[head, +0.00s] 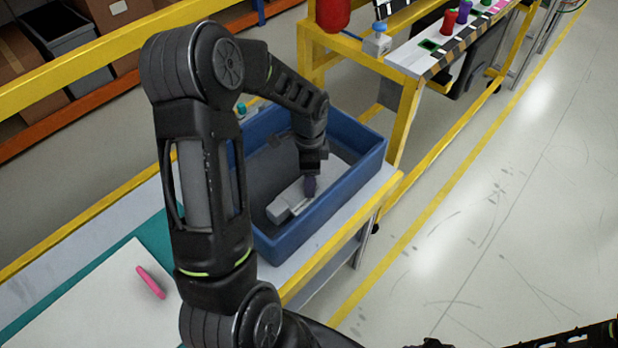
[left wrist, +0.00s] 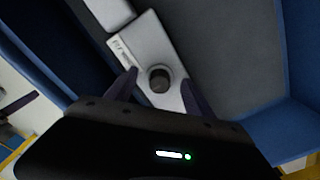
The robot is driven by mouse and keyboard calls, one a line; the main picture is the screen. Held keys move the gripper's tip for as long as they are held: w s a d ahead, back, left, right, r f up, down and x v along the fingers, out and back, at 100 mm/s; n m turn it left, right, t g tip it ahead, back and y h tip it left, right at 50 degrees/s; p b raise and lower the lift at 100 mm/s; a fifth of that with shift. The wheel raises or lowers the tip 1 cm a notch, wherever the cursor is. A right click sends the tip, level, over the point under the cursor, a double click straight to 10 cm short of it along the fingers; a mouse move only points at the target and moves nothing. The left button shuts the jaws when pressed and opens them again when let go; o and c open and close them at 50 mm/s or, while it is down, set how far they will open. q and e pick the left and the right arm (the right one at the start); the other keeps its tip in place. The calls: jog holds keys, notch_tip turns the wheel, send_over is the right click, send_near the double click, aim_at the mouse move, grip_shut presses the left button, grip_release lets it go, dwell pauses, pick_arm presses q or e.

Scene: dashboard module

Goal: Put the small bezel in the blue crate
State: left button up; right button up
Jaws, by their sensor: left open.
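The blue crate (head: 374,160) stands on the table, and its blue wall also shows in the left wrist view (left wrist: 297,45). The small bezel (head: 290,200), a light grey part, lies inside the crate on its floor. In the left wrist view the bezel (left wrist: 150,42) has a dark round knob and small printed text. My left gripper (head: 310,186) reaches down into the crate over the bezel. In the left wrist view its fingers (left wrist: 160,88) are apart, on either side of the knob. Whether they touch the bezel I cannot tell. My right gripper is not in view.
A pink marker-like object (head: 151,282) lies on a white sheet at the table's left. A yellow-framed workstation (head: 405,125) with a red container and several coloured items stands behind the crate. Open floor lies to the right.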

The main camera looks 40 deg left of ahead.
pick_arm(q)
notch_tip(320, 180, up, 11)
jog(key=shift+r, duration=0.2)
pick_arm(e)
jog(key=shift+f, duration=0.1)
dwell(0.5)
